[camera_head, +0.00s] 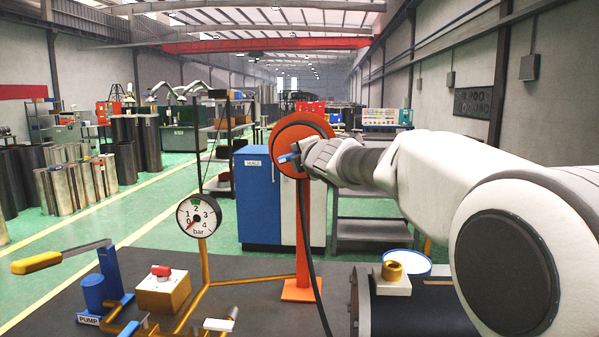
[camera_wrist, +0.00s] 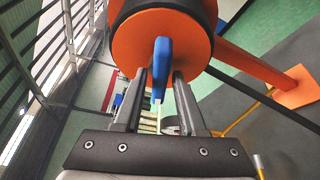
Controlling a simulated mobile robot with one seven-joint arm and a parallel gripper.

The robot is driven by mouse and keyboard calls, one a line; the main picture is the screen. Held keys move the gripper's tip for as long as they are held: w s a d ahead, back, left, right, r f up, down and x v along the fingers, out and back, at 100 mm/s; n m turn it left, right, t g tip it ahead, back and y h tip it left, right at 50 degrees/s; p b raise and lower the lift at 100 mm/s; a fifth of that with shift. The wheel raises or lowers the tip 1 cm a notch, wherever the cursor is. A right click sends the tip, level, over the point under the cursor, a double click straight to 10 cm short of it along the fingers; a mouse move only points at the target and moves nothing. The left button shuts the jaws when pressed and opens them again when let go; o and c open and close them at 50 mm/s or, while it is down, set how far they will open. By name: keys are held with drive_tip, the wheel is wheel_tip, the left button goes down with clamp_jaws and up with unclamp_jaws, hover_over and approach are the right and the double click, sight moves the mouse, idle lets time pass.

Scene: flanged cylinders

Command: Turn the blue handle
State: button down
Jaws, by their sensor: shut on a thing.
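The blue handle (camera_wrist: 161,62) sits on the face of an orange reel (camera_wrist: 125,50) in the wrist view. In the head view the handle (camera_head: 284,158) sticks out at the left of my gripper (camera_head: 293,156), in front of the reel (camera_head: 303,127) on its orange stand. My gripper (camera_wrist: 161,80) is shut on the blue handle, which lies between its two fingers. The exact contact at the fingertips is hard to see.
A black hose (camera_head: 308,255) hangs from the reel. A pressure gauge (camera_head: 198,217), yellow pipes and a yellow-gripped lever (camera_head: 37,263) stand at the left of the dark bench. A blue and white cabinet (camera_head: 262,200) stands behind the reel stand.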

drive_tip(key=m+t+b, duration=0.1)
drive_tip(key=m+b, duration=0.1)
drive_tip(key=b, duration=0.2)
drive_tip(key=m+b, duration=0.2)
drive_tip(key=b, duration=0.1)
drive_tip(key=m+t+y+b, duration=0.1)
drive_tip(key=m+b, duration=0.2)
drive_tip(key=b, duration=0.1)
drive_tip(key=shift+f+t+b, duration=0.3)
drive_tip(key=shift+f+b, duration=0.05)
drive_tip(key=shift+f, duration=0.05)
drive_tip(key=shift+r, duration=0.2)
drive_tip(key=c, duration=0.8)
unclamp_jaws()
drive_tip(key=shift+o, duration=0.2)
